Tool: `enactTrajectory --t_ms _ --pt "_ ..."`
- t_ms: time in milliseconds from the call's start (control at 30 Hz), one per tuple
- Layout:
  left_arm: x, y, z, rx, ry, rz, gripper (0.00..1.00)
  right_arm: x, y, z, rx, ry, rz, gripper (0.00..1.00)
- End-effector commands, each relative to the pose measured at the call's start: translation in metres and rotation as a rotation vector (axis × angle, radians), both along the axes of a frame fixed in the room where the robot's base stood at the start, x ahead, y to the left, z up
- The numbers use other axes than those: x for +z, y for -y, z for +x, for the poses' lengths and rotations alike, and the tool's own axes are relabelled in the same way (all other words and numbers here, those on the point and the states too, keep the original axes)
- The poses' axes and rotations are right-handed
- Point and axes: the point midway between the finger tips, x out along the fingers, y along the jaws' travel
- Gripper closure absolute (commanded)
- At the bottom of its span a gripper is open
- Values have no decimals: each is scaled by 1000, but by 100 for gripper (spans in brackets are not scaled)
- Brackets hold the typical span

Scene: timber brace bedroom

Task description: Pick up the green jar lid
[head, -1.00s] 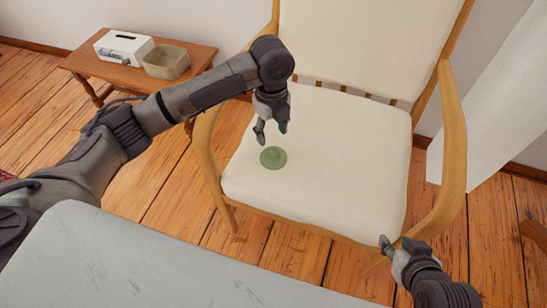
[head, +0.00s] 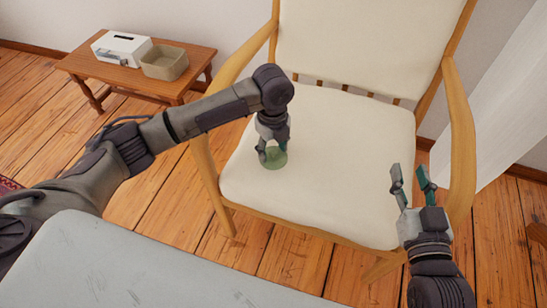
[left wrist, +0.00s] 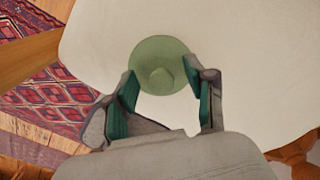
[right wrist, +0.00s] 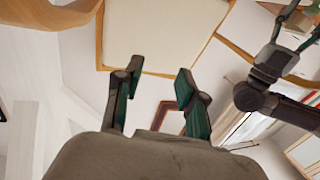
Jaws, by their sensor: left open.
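The green jar lid (head: 276,160) lies on the cream seat of the wooden armchair, near its left front part. In the left wrist view the lid (left wrist: 160,64) is a round disc with a raised knob. My left gripper (head: 273,155) points down over the lid, with its fingers open; in the left wrist view its fingertips (left wrist: 170,76) stand on either side of the knob. I cannot tell whether they touch the lid. My right gripper (head: 411,172) is open and empty, raised in front of the chair's right side; its fingers also show in the right wrist view (right wrist: 157,75).
The chair's wooden armrests (head: 461,140) rise on both sides of the seat (head: 340,170). A low wooden bench (head: 120,77) at the back left holds a white box (head: 121,46) and a beige bin (head: 164,63). A pale grey surface (head: 130,265) lies in front.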

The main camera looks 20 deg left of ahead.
Motion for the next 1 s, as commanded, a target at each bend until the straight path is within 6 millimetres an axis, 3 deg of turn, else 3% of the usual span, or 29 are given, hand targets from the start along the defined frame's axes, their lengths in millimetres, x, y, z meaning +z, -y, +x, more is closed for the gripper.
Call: enactTrajectory --t_ms 367,700,1000 --pt "-5 0 0 0 1 -1 47 11 -2 1 4 59 15 60" --pt "-5 0 0 0 1 -1 100 11 -2 1 3 58 15 60" --pt "-4 0 0 0 1 -1 100 11 -2 1 4 58 15 60"
